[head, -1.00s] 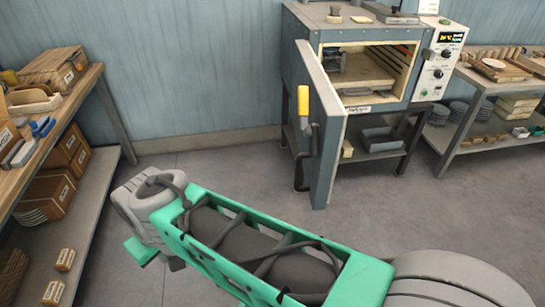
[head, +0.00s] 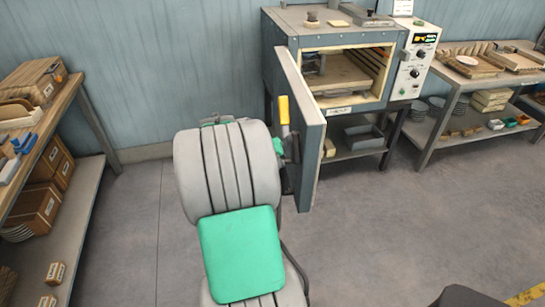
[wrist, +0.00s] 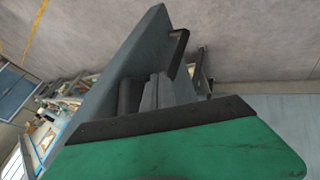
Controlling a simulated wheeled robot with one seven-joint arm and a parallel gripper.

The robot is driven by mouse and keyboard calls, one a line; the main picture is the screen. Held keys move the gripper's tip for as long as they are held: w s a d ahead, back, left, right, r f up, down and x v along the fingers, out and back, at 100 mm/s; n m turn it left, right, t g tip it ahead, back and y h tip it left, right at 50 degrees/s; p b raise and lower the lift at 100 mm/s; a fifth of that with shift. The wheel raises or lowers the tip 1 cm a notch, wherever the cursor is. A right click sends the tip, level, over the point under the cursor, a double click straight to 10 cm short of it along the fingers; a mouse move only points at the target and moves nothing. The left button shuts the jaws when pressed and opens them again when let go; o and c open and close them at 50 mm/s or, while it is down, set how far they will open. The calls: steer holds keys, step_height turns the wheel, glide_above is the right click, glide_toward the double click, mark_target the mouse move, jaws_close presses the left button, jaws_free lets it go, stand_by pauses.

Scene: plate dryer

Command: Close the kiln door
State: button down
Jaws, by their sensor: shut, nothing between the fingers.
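The kiln (head: 333,28) stands at the back with its door (head: 312,150) swung wide open on its left side, baring the lit chamber (head: 345,70). A handle with a yellow grip (head: 284,109) is on the door's outer face. In the head view my arm hides most of my gripper, left of the door. In the wrist view my gripper (wrist: 158,82) is shut and empty, beside the door's grey outer face (wrist: 125,60). A black handle bracket (wrist: 178,52) is just beyond the fingertips. I cannot tell whether they touch it.
A wooden table with boxes (head: 40,95) stands at the left. A shelf unit (head: 450,100) with plates and trays stands right of the kiln. The floor (head: 400,220) in front and to the right of the kiln is clear.

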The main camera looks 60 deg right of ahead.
mark_target(299, 167)
steer(key=s+d, duration=0.1)
steer(key=s+d+f+p, duration=0.1)
steer(key=s+d+f, duration=0.1)
steer(key=d, duration=0.1)
steer(key=shift+s, duration=0.2)
